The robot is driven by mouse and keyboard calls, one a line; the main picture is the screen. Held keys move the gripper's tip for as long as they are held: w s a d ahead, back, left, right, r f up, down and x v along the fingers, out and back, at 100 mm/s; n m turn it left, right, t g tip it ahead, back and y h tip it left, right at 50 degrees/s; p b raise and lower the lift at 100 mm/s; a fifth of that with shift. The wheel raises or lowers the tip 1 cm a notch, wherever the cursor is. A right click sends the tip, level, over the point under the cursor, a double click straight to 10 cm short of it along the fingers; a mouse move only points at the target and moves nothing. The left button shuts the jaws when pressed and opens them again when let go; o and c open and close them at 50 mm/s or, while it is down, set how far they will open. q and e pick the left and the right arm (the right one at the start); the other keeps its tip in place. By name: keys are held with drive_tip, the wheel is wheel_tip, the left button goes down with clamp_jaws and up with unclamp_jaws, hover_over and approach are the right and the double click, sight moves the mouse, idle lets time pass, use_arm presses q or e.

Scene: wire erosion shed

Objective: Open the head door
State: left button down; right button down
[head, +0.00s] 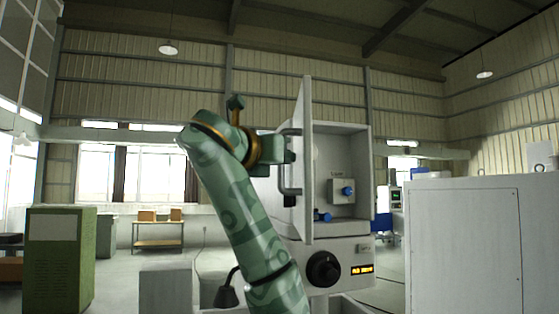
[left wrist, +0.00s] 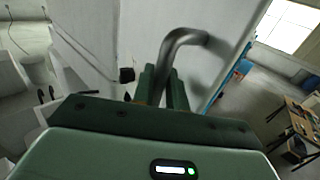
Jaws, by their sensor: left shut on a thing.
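The head door (head: 306,190) is a white panel seen nearly edge-on in the head view. It stands swung out from the white machine head (head: 357,150), whose inside shows to its right. A grey bar handle (head: 289,191) is on the door's left face. My left gripper (head: 288,150) is at this handle, shut on it. In the left wrist view the bent handle (left wrist: 185,38) comes out of the door face (left wrist: 220,75) and runs down between the fingers of my left gripper (left wrist: 163,88). My right gripper is in neither view.
Inside the head is a grey box with a blue knob (head: 347,191). Below is a panel with a black dial (head: 323,269) and an orange display. A large white cabinet (head: 460,245) stands at right, a green cabinet (head: 58,260) at left. Floor shows between them and the machine.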

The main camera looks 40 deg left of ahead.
use_arm(q)
drive_tip(key=shift+s+a+r, duration=0.1)
drive_tip(key=shift+s+a, duration=0.05)
drive_tip(key=c, duration=1.5)
unclamp_jaws()
drive_tip(key=shift+w, duration=0.2)
